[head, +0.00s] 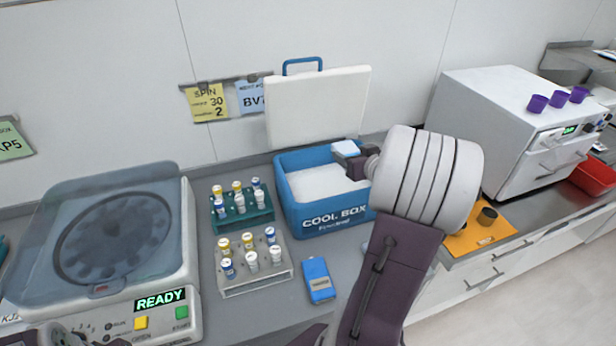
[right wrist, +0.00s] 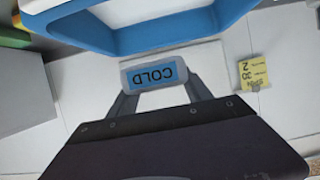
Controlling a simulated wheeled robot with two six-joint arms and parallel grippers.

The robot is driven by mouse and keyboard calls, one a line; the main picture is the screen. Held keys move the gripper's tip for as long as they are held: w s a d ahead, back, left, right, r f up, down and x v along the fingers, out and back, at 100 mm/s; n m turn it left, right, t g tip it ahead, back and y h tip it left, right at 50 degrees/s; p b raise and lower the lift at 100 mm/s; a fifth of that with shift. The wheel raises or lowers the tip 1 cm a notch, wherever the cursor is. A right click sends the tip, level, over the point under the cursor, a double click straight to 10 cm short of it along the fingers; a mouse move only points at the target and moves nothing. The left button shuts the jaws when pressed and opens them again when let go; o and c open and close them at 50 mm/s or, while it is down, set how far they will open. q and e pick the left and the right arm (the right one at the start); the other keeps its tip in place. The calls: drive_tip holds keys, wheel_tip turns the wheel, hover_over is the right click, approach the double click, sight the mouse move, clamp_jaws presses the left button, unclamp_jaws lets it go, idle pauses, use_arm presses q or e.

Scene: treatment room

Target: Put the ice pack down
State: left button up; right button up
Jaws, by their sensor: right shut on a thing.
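The ice pack (head: 345,148) is a small pale blue and white block, held over the back right part of the open cool box (head: 335,219). In the right wrist view the ice pack (right wrist: 155,73) shows a blue label reading COLD, upside down. My right gripper (head: 352,164) is shut on it, with a finger on each side (right wrist: 155,95). The box is blue with a white inside; its white lid (head: 318,106) stands open behind it. My forearm hides the box's right side. Only dark parts at the bottom left edge of the head view may belong to my left gripper (head: 55,337).
Two tube racks, one green (head: 243,222) and one clear (head: 256,283), stand left of the box. A blue device (head: 318,280) lies in front. A centrifuge (head: 105,250) is at left. An orange mat (head: 480,235) with a dark cup lies at right, before a white machine (head: 505,125).

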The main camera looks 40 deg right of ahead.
drive_tip(key=w+a+f+b, duration=0.1)
drive_tip(key=w+a+f, duration=0.1)
drive_tip(key=w+f, duration=0.1)
drive_tip(key=w+a+f+b, duration=0.1)
drive_tip(key=w+f+b, duration=0.1)
drive_tip(key=w+f, duration=0.1)
drive_tip(key=w+a+f+b, duration=0.2)
drive_tip(key=w+f, duration=0.1)
drive_tip(key=f, duration=0.1)
drive_tip(key=shift+w+a+f, duration=0.35)
drive_tip(key=shift+f, duration=0.15)
drive_tip(key=shift+b, duration=0.3)
